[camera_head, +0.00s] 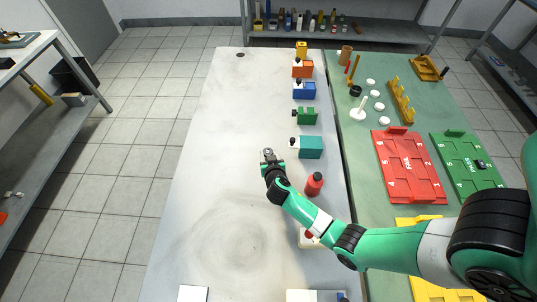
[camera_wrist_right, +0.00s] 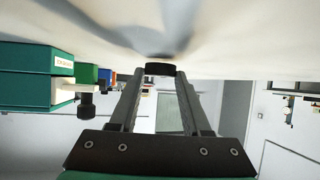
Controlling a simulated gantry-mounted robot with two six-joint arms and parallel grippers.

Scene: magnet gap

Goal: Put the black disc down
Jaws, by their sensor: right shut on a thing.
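My right gripper (camera_head: 268,154) is over the bare white tabletop, left of the teal block. In the right wrist view its two fingers (camera_wrist_right: 160,72) are closed on a small black disc (camera_wrist_right: 160,68) at their tips. The disc is close to the white surface; I cannot tell whether it touches it. In the head view the disc is hard to make out against the dark fingers. My left gripper is not in view.
A teal block (camera_head: 311,147), a green block (camera_head: 307,116) and other coloured blocks line the table's right side. A green mat (camera_head: 360,150) holds red and green trays and pegs. The tabletop's left is clear.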

